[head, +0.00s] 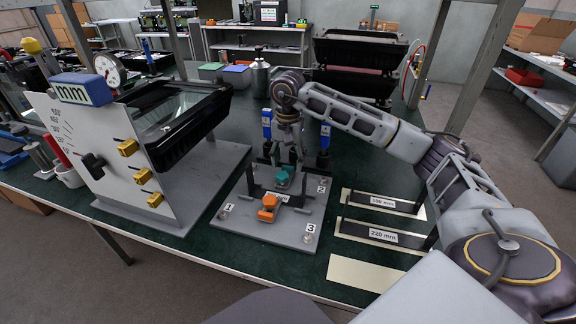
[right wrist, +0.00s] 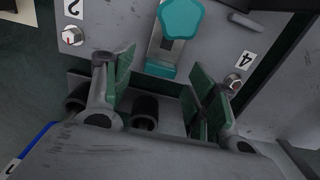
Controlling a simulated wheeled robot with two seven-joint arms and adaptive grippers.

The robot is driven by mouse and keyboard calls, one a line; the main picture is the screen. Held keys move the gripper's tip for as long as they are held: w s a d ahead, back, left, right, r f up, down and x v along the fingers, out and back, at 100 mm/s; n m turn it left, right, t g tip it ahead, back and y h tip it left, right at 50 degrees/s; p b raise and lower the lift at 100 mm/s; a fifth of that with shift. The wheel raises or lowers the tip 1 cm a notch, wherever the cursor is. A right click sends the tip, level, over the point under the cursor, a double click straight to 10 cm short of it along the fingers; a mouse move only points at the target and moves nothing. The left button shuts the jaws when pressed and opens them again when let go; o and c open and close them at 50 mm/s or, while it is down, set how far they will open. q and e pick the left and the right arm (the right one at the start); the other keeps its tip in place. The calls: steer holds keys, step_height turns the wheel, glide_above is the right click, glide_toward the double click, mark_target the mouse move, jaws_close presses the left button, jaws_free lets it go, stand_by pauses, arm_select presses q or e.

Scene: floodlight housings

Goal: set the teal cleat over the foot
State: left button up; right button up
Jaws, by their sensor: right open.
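The teal cleat (head: 284,177) is on the grey base plate (head: 245,222), behind the orange cleat (head: 268,203). In the right wrist view its five-sided teal knob (right wrist: 182,18) is at the top, with a metal strip and a teal end (right wrist: 160,71) below it. My right gripper (head: 291,150) is above the back of the plate. In the right wrist view the gripper (right wrist: 160,88) has its fingers spread, with nothing between them; the teal end lies just beyond the tips. I cannot clearly make out the foot. My left gripper is not in view.
Bolts stand by the plate's numbered corners. Blue-topped posts (head: 267,124) rise behind the plate. A grey panel with a gauge (head: 110,70) and a black floodlight housing (head: 185,120) stand left. Labelled 220 mm (head: 383,236) and other strips lie right.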

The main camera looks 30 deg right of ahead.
steer(key=shift+f, duration=0.75)
